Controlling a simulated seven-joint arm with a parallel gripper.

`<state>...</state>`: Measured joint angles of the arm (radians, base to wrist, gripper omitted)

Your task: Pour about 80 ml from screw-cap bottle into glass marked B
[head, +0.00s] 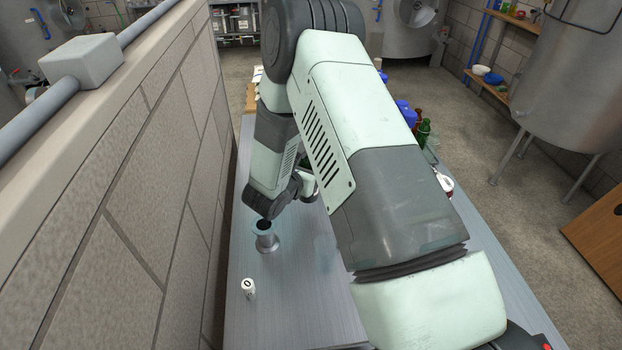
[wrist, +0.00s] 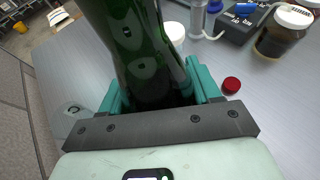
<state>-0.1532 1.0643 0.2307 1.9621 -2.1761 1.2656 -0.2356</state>
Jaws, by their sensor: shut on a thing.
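In the wrist view a dark green glass bottle (wrist: 135,45) stands between the teal fingers of my gripper (wrist: 153,88), which is shut on it. Its upper part runs out of the top of the picture, so its mouth is hidden. A red cap (wrist: 232,85) lies loose on the table to the right of my gripper. A clear round thing (wrist: 72,108) with a small dark mark is at the left; I cannot tell whether it is glass B. In the head view my arm hides my gripper and most of the bottle.
In the head view a flared metallic vessel (head: 265,238) and a small white cylinder (head: 248,288) stand on the grey table (head: 300,310), beside a block wall (head: 150,150). In the wrist view a white-lidded jar (wrist: 275,38), a black device (wrist: 240,24) and a white tub (wrist: 175,34) stand beyond.

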